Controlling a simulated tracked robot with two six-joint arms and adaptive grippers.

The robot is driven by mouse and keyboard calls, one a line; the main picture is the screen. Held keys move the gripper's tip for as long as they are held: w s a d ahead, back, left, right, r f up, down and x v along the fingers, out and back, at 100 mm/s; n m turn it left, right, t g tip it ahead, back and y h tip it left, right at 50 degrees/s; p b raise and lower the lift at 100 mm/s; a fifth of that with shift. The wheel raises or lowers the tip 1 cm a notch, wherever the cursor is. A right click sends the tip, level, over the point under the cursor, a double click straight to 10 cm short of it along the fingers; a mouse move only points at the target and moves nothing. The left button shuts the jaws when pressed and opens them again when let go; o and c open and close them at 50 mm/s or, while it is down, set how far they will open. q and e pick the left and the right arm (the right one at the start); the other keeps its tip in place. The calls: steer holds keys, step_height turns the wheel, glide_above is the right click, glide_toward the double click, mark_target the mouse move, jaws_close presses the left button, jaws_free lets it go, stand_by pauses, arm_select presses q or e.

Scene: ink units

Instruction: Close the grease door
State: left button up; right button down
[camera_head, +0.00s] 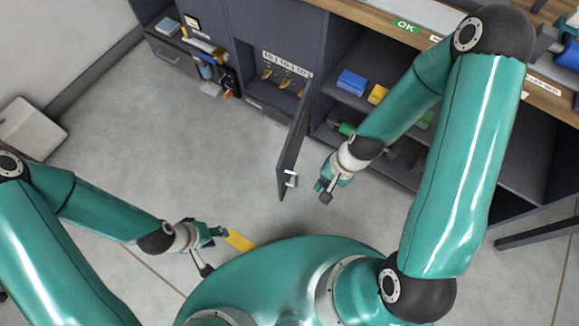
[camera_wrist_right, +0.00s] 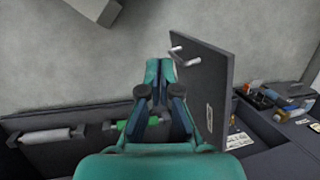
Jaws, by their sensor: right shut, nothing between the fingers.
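The grease door (camera_head: 291,152) is a dark grey panel with a pale bar handle (camera_head: 291,179) near its free edge. It stands swung out from the cabinet front, well open. In the right wrist view the door (camera_wrist_right: 222,95) rises just right of my gripper, its handle (camera_wrist_right: 186,54) close to the fingertips. My left gripper (camera_head: 210,252) looks open, low at the left, away from the door.
Open shelves behind my right arm hold a blue box (camera_head: 352,82), a yellow box (camera_head: 378,94) and a green-and-white roller (camera_head: 347,129). A panel with brass hooks (camera_head: 285,78) is left of the door. A yellow strip (camera_head: 239,241) lies beside my left gripper. The floor (camera_head: 190,150) left of the door is clear.

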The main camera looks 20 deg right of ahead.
steer(key=w+d+m+t+y+b, duration=0.3)
steer(key=w+d+m+t+b, duration=0.25)
steer(key=m+b, duration=1.15)
arm_select(q)
step_height(320, 180, down, 27)
steer(key=b, duration=0.6)
steer(key=shift+r, duration=0.15)
arm_select(e)
steer(key=n, duration=0.1)
glide_toward(284, 160)
steer(key=shift+g, duration=0.45)
steer(key=shift+w+d+x, duration=0.15)
steer(key=shift+x, duration=0.95)
steer(key=shift+w+d+x, duration=0.1)
steer(key=shift+x, duration=1)
steer(key=shift+w+d+x, duration=0.15)
steer(key=shift+x, duration=0.95)
